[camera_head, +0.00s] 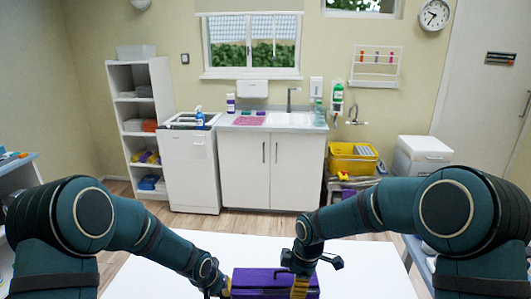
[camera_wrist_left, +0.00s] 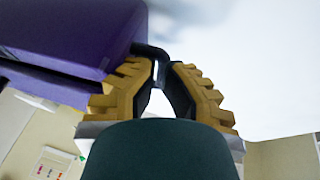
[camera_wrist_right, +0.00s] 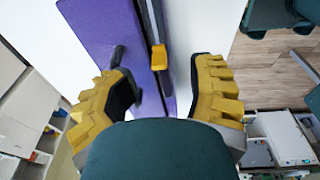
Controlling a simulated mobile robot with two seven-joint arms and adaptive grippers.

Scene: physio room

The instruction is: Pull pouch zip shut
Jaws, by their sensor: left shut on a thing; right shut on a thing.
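The purple pouch (camera_head: 262,275) lies on the white table in the head view, at the bottom centre. It also shows in the left wrist view (camera_wrist_left: 75,35) and the right wrist view (camera_wrist_right: 115,25). My left gripper (camera_head: 222,289) is at the pouch's left end, shut on a dark tab (camera_wrist_left: 150,50) that sticks out from it. My right gripper (camera_head: 298,280) is over the pouch's right part. Its fingers stand wide, around the pouch's zip side. A yellow zip pull (camera_wrist_right: 158,57) on the dark zip strip (camera_wrist_right: 158,25) shows between them. The exact contact is hidden.
The white table (camera_head: 365,275) is clear around the pouch. Beyond open floor stand a white cabinet with a sink (camera_head: 290,119), a yellow bin (camera_head: 352,158), a white lidded bin (camera_head: 422,155) and a shelf unit (camera_head: 125,120).

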